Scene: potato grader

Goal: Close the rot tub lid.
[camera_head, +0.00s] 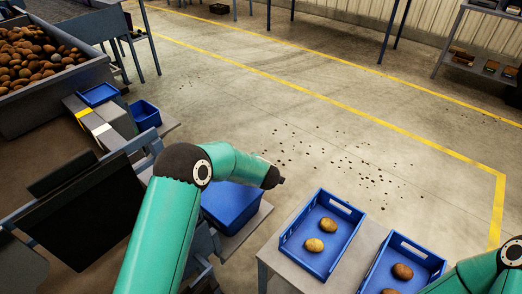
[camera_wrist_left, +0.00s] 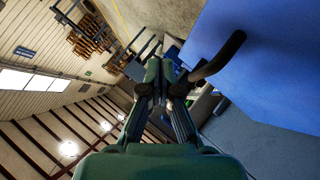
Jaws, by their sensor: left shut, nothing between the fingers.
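The blue tub (camera_head: 232,207), which I take to be the rot tub, stands at the end of the bench, left of the crate table. My left arm partly covers it in the head view; I cannot tell the angle of its lid. In the left wrist view a large flat blue panel (camera_wrist_left: 275,65) with a black curved handle (camera_wrist_left: 222,55) fills the upper right. My left gripper (camera_head: 280,182) is shut and empty, just above and right of the tub. Its fingers (camera_wrist_left: 162,75) show beside the handle; contact is unclear. My right arm enters at bottom right, its gripper out of view.
A table (camera_head: 272,262) holds a blue crate (camera_head: 290,245) with two potatoes and another crate (camera_head: 432,261) with potatoes. A potato-filled hopper (camera_head: 60,93) and smaller blue bins (camera_head: 145,114) stand at left. The floor (camera_head: 330,110) beyond is open, with scattered dirt.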

